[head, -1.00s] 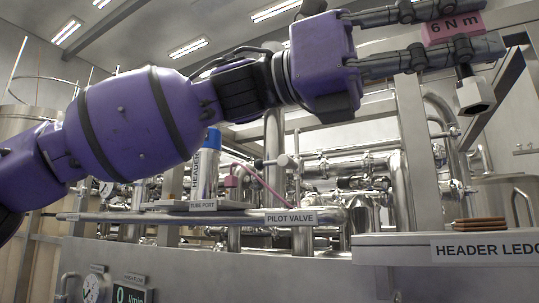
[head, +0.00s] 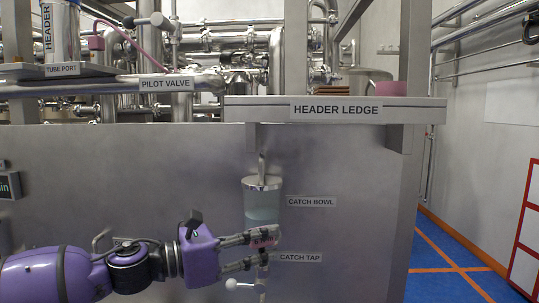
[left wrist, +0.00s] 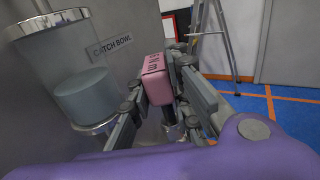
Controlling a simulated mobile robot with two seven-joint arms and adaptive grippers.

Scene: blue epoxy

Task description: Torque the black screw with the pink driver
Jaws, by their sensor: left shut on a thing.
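My left gripper (head: 262,249) is shut on the pink driver (head: 266,240), in front of the grey panel just below the catch bowl. The left wrist view shows the driver's pink block (left wrist: 157,78), with dark lettering on its side, between the fingers of the left gripper (left wrist: 165,100). A dark shaft continues below the block, and its lower end is hidden. I cannot make out the black screw in either view. My right gripper is not in view.
The catch bowl (head: 262,205), a clear vessel with bluish liquid, hangs close above the gripper. The catch tap's white knob (head: 232,284) is just below. The header ledge (head: 270,108) juts out above, with a brown stack (head: 331,89) and a pink block (head: 392,88). Open floor lies right.

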